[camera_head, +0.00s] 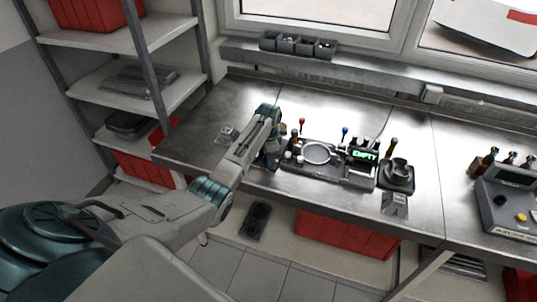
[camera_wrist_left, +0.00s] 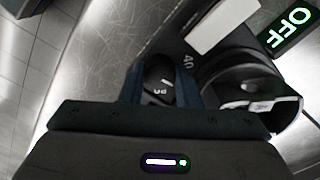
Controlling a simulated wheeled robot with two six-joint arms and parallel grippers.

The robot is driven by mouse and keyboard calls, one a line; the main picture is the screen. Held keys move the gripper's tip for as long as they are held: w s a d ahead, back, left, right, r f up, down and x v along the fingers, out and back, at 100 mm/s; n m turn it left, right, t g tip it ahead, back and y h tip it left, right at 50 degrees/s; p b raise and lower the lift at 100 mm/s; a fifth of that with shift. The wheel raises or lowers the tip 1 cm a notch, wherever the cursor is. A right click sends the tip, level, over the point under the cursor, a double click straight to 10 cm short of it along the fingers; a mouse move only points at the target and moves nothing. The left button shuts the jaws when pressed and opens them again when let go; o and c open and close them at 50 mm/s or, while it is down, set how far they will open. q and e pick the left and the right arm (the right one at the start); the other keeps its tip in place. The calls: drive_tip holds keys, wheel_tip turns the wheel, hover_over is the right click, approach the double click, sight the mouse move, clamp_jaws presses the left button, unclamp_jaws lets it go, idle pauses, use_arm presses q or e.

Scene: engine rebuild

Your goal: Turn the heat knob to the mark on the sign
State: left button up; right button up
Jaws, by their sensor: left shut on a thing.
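In the left wrist view a black knob (camera_wrist_left: 160,84) with a white line and small white characters sits between the two fingers of my left gripper (camera_wrist_left: 160,88), which is shut on it. A white "40" is printed on the dark panel (camera_wrist_left: 189,62) beside the knob. In the head view my left gripper (camera_head: 270,158) is at the left end of a dark bench unit (camera_head: 325,174), and the knob is hidden there. I cannot make out the sign's mark. My right gripper is not in view.
A green display (camera_wrist_left: 290,29) reads OFF in the wrist view. A round black part (camera_wrist_left: 240,80) and a white block (camera_wrist_left: 222,22) are close by. In the head view, another display (camera_head: 365,155) reads EMPTY.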

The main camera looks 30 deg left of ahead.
use_arm(q)
drive_tip(key=shift+r+m, duration=0.1)
drive_tip(key=shift+m, duration=0.5)
drive_tip(key=o, duration=0.7)
wheel_tip(320, 180, up, 11)
drive_tip(key=b, duration=0.3)
drive_tip(key=shift+s, duration=0.1)
drive_tip(key=shift+d+f, duration=0.1)
drive_tip(key=shift+f, duration=0.15)
